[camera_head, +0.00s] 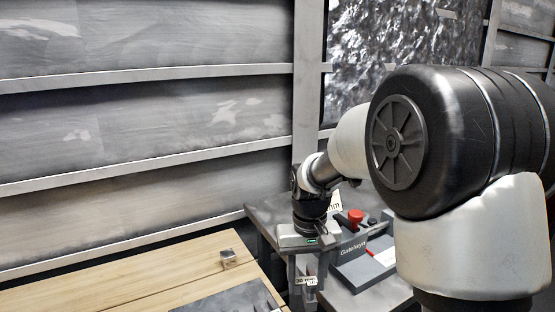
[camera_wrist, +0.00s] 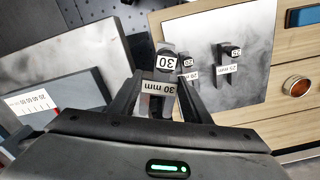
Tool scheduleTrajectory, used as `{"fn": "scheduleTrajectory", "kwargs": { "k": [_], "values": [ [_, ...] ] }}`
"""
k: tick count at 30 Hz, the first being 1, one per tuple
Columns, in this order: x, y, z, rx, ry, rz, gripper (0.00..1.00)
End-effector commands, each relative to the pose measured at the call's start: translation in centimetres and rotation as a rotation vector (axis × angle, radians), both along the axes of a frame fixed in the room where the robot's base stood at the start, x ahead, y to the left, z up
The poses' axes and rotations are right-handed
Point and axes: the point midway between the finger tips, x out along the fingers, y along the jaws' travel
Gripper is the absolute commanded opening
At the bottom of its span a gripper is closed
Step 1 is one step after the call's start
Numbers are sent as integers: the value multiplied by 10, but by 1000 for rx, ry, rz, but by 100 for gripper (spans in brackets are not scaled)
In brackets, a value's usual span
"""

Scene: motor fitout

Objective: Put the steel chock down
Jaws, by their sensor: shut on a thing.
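My gripper (camera_head: 308,268) is shut on the steel chock (camera_head: 307,292), a small block with a white label. In the wrist view my gripper (camera_wrist: 160,84) has one finger on each side of the chock (camera_wrist: 158,101), whose labels read "30" and "30 mm". The chock hangs below the gripper in the head view. Its lower end is hard to make out, so I cannot tell whether it touches anything.
A steel plate (camera_wrist: 258,45) carries chocks marked 25 mm (camera_wrist: 223,53) and 20 (camera_wrist: 191,73). A wooden bench (camera_head: 130,282) holds a small metal block (camera_head: 229,258). A grey machine (camera_head: 352,252) with a red knob (camera_head: 355,215) stands beside the gripper.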

Motion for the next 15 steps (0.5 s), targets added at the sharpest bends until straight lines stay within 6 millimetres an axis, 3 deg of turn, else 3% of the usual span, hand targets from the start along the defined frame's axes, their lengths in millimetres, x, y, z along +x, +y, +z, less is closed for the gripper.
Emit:
{"fn": "scheduleTrajectory", "kwargs": {
  "k": [3, 10, 15],
  "values": [
    [0, -32, 5, 3, -3, -52, 0],
    [-4, -75, 10, 8, -5, -119, 0],
    [-7, -77, 18, 2, -1, -122, 0]
  ]
}}
